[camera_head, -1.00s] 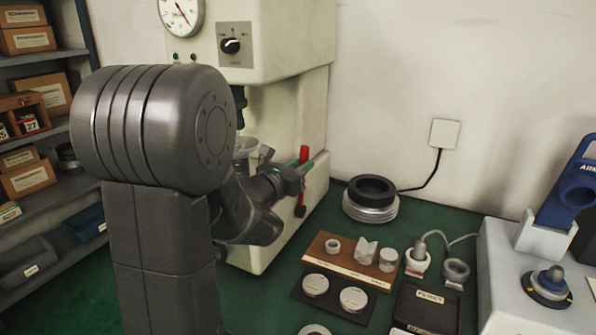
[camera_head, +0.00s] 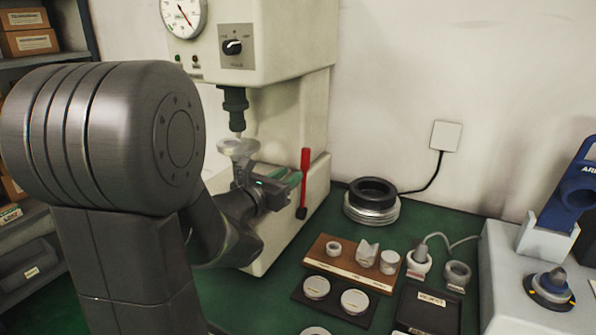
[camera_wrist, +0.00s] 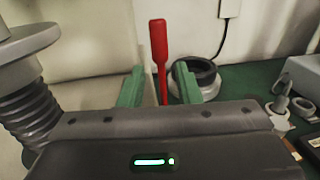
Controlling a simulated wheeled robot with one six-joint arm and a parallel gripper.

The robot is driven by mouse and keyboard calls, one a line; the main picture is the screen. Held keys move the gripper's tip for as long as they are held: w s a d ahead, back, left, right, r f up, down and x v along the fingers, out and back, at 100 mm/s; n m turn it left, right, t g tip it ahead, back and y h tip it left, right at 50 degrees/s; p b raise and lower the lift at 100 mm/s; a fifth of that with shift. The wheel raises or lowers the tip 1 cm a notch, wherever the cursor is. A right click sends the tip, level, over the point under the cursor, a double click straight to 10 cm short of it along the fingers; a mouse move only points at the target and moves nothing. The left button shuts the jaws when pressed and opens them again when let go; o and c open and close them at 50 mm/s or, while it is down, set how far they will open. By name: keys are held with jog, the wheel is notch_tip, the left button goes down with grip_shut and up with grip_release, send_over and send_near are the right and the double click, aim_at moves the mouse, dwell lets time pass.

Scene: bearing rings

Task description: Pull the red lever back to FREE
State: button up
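The red lever (camera_head: 305,172) stands nearly upright on the side of the cream press (camera_head: 290,120), with its dark pivot at the bottom. My gripper (camera_head: 290,179) is just left of the lever in the head view, its green fingers pointing towards it. In the wrist view the fingers are spread apart, and the lever (camera_wrist: 159,48) shows in the gap between them, beyond the fingertips and apparently untouched. The lower part of the lever is hidden behind my gripper body in that view. I cannot read any FREE marking.
Stacked dark and metal rings (camera_head: 371,203) stand right of the lever. A wooden board (camera_head: 322,256) with small parts lies in front on the green bench.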

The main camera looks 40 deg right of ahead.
jog(key=v, duration=0.7)
jog(key=shift+s+a, duration=0.1)
jog(key=shift+a, duration=0.3)
